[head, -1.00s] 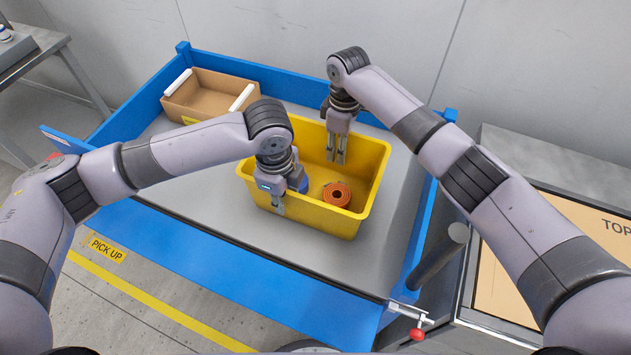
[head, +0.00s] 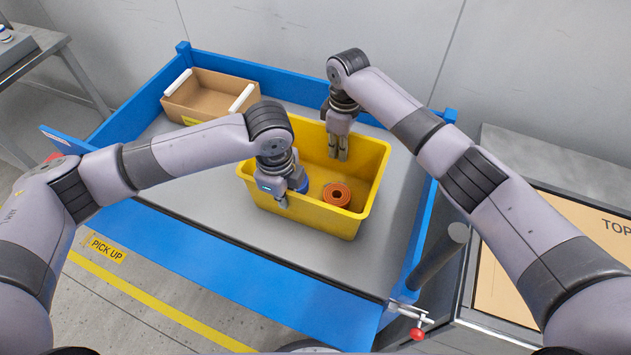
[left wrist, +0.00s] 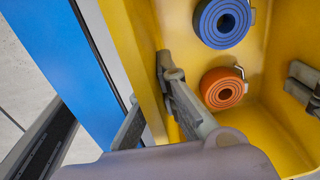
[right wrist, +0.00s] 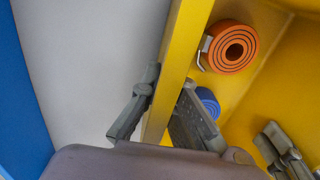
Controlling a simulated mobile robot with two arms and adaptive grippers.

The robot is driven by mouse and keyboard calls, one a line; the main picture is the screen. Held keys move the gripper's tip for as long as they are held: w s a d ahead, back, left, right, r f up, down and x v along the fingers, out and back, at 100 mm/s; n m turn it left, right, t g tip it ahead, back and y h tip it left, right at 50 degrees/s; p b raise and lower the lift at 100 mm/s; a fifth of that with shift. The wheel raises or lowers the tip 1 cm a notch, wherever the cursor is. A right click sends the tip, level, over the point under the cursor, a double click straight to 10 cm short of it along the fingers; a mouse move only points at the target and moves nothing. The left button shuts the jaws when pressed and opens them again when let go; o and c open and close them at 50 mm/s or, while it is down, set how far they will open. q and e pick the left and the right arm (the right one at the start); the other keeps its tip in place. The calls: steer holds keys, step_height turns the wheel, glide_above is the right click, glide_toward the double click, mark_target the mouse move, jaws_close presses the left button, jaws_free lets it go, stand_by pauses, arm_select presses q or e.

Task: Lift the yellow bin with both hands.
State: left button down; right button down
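The yellow bin (head: 325,218) stands on the grey bed of a blue-framed cart, its open top facing up. An orange coil (head: 337,194) lies inside; a blue coil (left wrist: 222,22) beside it is mostly hidden by my left gripper in the head view. My left gripper (head: 281,201) is at the bin's near-left wall. The left wrist view shows its open fingers on either side of the rim, one inside and one outside. My right gripper (head: 338,153) is at the far wall. The right wrist view shows its open fingers likewise astride the rim (right wrist: 180,60). Firm contact cannot be told.
A brown box (head: 205,97) with white edge strips sits at the bed's far left. Blue rails (head: 270,76) border the bed. A dark post (head: 437,255) and a red-knobbed latch (head: 417,333) are at the near right. Bare bed lies left of the bin.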

arm_select(q)
steer(key=shift+r, duration=0.15)
arm_select(e)
steer(key=shift+w+r, duration=0.1)
steer(key=shift+r, duration=0.1)
stand_by(0.4)
